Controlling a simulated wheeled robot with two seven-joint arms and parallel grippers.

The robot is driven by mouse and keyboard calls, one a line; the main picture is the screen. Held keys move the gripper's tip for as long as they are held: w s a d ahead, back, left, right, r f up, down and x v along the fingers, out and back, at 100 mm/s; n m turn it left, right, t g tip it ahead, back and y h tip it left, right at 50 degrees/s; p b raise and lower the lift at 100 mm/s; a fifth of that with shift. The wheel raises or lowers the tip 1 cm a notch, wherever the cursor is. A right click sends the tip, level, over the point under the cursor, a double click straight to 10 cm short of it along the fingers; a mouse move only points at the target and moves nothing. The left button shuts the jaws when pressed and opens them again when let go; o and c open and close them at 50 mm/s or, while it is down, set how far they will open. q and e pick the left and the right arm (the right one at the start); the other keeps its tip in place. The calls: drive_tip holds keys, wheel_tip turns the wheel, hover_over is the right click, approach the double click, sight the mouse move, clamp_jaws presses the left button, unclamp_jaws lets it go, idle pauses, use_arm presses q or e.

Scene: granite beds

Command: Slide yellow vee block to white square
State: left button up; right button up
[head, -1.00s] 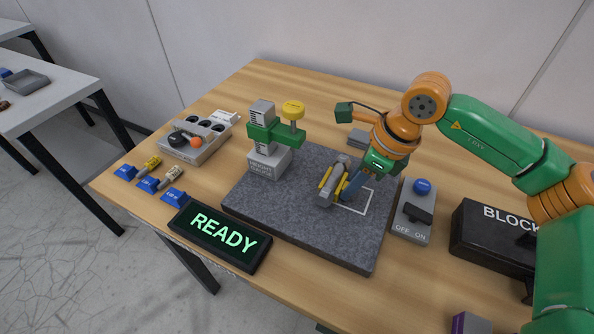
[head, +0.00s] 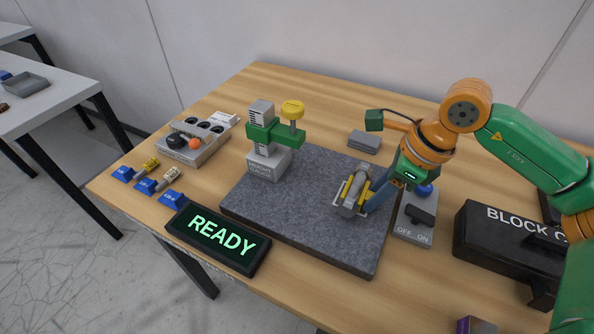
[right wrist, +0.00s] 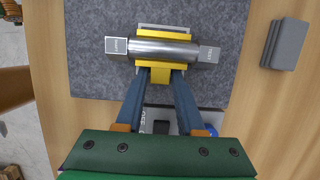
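The yellow vee block (head: 345,189) lies on the dark granite slab (head: 295,225), near its right side. It also shows in the right wrist view (right wrist: 150,66), with a shiny metal cylinder (right wrist: 163,50) across it between grey end pieces. Part of the white square's outline (right wrist: 150,26) shows just beyond the block; the rest is hidden by the block and gripper. My right gripper (right wrist: 160,77) has its blue fingers closed in on a yellow tab of the block, from the block's right in the head view. My left gripper is out of view.
A grey stand with a green arm and yellow knob (head: 293,108) is at the slab's back left. A READY display (head: 218,238) stands in front. An OFF/ON switch box (head: 414,220) and black case (head: 505,245) are at right. The slab's middle is clear.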

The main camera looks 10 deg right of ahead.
drive_tip(key=shift+o, duration=0.7)
drive_tip(key=p+v, duration=0.4)
drive_tip(key=v, duration=0.2)
drive_tip(key=shift+r, duration=0.15)
drive_tip(key=v, duration=0.6)
drive_tip(key=shift+d+r, duration=0.15)
drive_tip(key=shift+r, duration=0.2)
